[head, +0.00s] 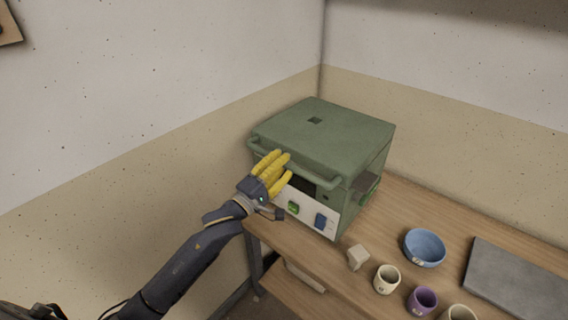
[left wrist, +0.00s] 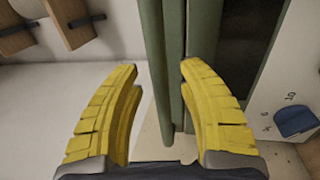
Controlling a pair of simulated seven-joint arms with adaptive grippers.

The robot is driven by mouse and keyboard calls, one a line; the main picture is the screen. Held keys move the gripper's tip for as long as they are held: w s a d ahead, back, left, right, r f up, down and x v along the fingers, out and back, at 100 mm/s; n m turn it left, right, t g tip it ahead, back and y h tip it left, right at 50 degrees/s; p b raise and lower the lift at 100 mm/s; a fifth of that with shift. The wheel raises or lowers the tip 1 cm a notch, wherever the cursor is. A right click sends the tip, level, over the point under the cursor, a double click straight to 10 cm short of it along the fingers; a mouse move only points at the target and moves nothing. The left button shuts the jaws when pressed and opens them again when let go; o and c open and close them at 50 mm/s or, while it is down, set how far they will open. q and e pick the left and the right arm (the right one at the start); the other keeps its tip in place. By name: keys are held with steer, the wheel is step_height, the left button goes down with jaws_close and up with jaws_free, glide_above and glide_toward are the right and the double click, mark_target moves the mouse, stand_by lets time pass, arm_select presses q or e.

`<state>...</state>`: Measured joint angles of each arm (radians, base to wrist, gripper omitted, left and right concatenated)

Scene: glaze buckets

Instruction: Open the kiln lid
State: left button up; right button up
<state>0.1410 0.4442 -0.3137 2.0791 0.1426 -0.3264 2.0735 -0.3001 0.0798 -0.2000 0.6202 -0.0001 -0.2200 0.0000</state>
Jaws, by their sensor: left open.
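The green kiln (head: 345,172) stands at the back corner of the wooden table, its lid (head: 325,132) flat on top and shut. A green bar handle (head: 295,168) runs along the lid's front edge; it also shows in the left wrist view (left wrist: 157,65). My left gripper (head: 281,164), with yellow fingers, is at the front of the kiln by the handle. In the left wrist view its fingers (left wrist: 158,75) are spread apart, with the handle bar seen between them. I cannot tell whether they touch it. My right gripper is not in view.
The kiln's front panel has a green switch (head: 293,207) and a blue knob (head: 320,221). To the right on the table (head: 395,205) are a small beige block (head: 357,257), a blue bowl (head: 424,247), several cups (head: 387,279) and a grey slab (head: 515,283). Walls close in behind the kiln.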

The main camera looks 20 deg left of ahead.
arm_select(q)
steer(key=shift+w+d+r, duration=0.1)
steer(key=shift+w+d, duration=0.1)
steer(key=shift+w, duration=0.1)
steer(key=shift+o, duration=0.2)
jaws_close()
stand_by(0.3)
